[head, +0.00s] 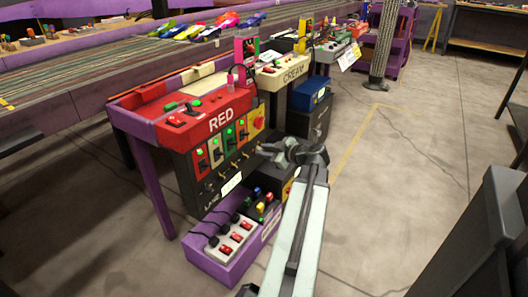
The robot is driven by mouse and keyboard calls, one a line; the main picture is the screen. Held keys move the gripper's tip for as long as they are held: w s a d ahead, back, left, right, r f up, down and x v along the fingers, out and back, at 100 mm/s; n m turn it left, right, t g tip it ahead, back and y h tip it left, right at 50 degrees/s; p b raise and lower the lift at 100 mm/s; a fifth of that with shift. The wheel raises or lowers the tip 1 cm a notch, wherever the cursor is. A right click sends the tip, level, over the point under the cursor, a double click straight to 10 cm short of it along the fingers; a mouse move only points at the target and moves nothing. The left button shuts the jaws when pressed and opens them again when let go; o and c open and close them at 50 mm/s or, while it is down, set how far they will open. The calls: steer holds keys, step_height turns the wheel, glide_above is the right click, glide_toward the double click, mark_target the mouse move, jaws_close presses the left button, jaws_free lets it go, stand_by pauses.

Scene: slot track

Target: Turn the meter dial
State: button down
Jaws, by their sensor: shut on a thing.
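My gripper (266,149) is at the right edge of the dark control panel (192,190) under the RED station. Its jaws are small in this view and appear shut at the panel face, just below a yellow plate with a red round knob (259,123). What sits between the jaws is hidden by them; it appears to be the meter dial, but its face and pointer cannot be made out. Several lit green switches (216,153) and small brass-coloured levers (233,166) line the panel to the left of my gripper.
The red RED station top (222,119) overhangs the panel. A purple crate (215,265) with a white power strip (231,240) stands on the floor below. The cream station (283,74) is behind. A dark block (476,235) stands at right. The concrete floor between is open.

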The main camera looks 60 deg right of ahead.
stand_by(0.8)
steer(key=c, duration=1.2)
jaws_free()
steer(key=shift+f, duration=0.1)
steer(key=shift+c, duration=0.2)
steer(key=shift+s+r, duration=0.25)
steer(key=shift+s, duration=0.1)
steer(key=p+v, duration=0.2)
steer(key=v, duration=0.5)
steer(key=shift+p, duration=0.35)
steer(key=shift+f, duration=0.1)
